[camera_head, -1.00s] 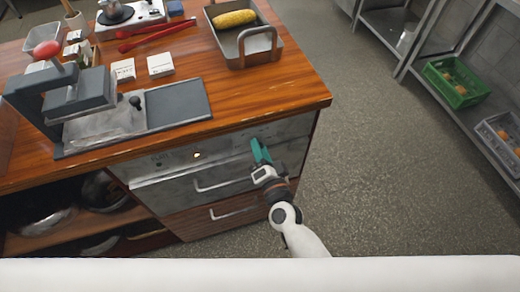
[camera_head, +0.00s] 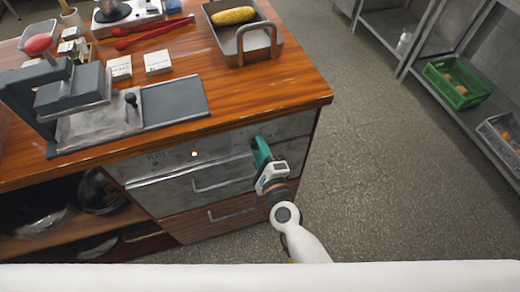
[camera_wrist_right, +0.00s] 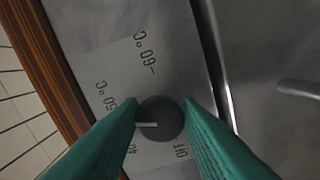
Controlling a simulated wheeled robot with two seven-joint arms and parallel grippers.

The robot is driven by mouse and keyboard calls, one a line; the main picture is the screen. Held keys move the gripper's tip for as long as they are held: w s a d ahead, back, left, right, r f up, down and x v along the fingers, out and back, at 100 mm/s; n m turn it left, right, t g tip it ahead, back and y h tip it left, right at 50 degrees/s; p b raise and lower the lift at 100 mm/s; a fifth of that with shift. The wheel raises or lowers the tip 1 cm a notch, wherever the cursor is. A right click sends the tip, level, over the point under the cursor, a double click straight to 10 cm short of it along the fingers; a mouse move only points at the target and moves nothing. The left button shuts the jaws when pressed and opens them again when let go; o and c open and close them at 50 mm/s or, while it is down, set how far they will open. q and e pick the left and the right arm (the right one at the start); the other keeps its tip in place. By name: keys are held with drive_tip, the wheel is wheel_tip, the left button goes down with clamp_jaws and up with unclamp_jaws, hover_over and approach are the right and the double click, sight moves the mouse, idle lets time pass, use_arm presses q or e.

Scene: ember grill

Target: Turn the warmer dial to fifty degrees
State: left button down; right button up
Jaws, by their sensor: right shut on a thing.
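The warmer dial (camera_wrist_right: 161,118) is a dark round knob on the grey front panel, with a pale pointer line. In the right wrist view the pointer points left, between the printed "50 °C" label (camera_wrist_right: 110,97) and the "40" label (camera_wrist_right: 132,150). "60 °C" and "Off" are also printed around it. My right gripper (camera_wrist_right: 161,112) has green fingers, shut on the dial from both sides. In the head view my right gripper (camera_head: 260,150) is at the warmer panel (camera_head: 165,163) and hides the dial. My left gripper is not in view.
A drawer handle (camera_head: 223,184) juts out just left of my right gripper, with another handle below. The wooden countertop edge (camera_head: 290,108) overhangs above. A press (camera_head: 75,100) and a metal tray with corn (camera_head: 268,50) stand on top.

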drive_tip(key=shift+f+m, duration=0.1)
drive_tip(key=shift+m, duration=0.8)
drive_tip(key=o, duration=0.9)
drive_tip(key=shift+o, duration=0.2)
drive_tip(key=b+v, duration=0.2)
drive_tip(key=v, duration=1)
